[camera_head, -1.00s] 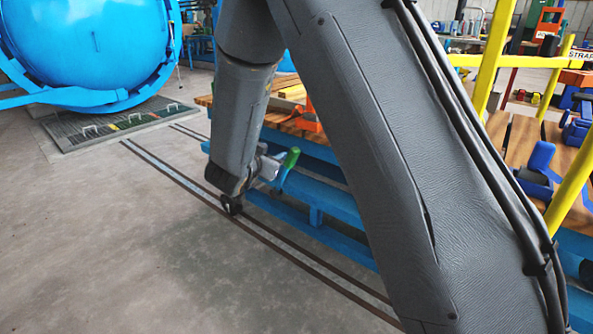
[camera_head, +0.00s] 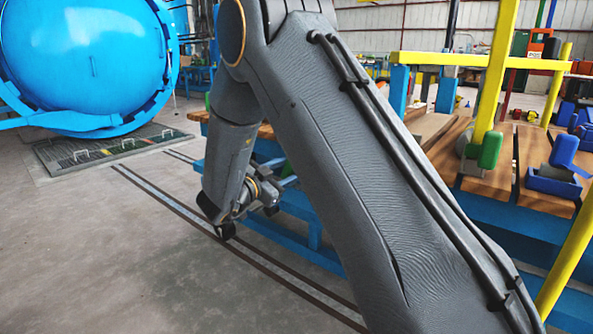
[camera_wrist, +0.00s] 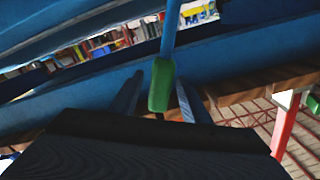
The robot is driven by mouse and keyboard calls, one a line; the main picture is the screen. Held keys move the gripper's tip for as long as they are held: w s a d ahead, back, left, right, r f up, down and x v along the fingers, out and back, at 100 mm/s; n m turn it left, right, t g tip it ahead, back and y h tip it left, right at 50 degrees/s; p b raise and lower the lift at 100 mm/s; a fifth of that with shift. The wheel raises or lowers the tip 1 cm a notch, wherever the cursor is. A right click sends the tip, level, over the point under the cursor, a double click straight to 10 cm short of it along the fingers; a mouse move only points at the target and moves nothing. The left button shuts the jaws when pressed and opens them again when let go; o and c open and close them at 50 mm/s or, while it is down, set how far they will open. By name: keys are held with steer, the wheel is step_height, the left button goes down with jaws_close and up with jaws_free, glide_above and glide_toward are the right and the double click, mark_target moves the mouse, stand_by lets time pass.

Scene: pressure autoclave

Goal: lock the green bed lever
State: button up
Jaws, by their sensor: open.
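The green lever handle (camera_wrist: 161,86) is in the middle of the wrist view, on the end of a blue bar (camera_wrist: 171,30) that runs up out of the picture. My gripper (camera_wrist: 158,92) is open, with one dark finger on each side of the green handle and gaps on both sides. I cannot tell how deep the handle sits between the fingers. In the head view, my gripper (camera_head: 268,198) is low beside the blue bed frame (camera_head: 298,205). The lever handle is not clearly visible there; my arm hides much of that area.
A green block (camera_head: 490,150) and a blue clamp-like piece (camera_head: 560,170) are on the wooden bed to the right. Yellow posts (camera_head: 494,75) stand near it. Floor rails (camera_head: 180,205) run toward the blue autoclave (camera_head: 85,50). The left floor is clear.

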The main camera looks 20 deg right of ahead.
steer(key=b+x, duration=0.1)
steer(key=x, duration=0.2)
steer(key=shift+d, duration=0.1)
jaws_close()
